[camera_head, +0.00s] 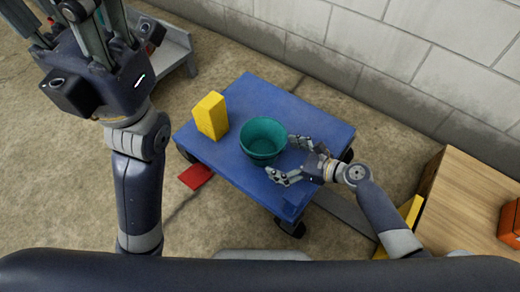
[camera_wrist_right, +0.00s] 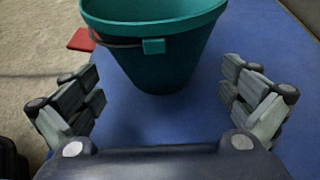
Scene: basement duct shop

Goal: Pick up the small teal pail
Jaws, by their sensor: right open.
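The small teal pail (camera_head: 258,152) stands upright on the blue cart top (camera_head: 285,97). It looks empty. In the right wrist view the pail (camera_wrist_right: 160,52) is straight ahead, with a dark handle hanging on its near side. My right gripper (camera_head: 284,160) is open and low over the cart at the pail's right side. Its fingers (camera_wrist_right: 160,82) are spread to either side of the pail's lower part, with a gap on each side. My left gripper (camera_head: 95,30) is raised at the upper left, far from the pail, with its fingertips cut off by the frame.
A yellow block (camera_head: 211,116) stands on the cart left of the pail. A red flat piece (camera_head: 196,176) lies on the floor beside the cart. A wooden surface (camera_head: 465,205) with an orange object (camera_head: 511,228) is at the right. A block wall (camera_head: 400,50) runs behind.

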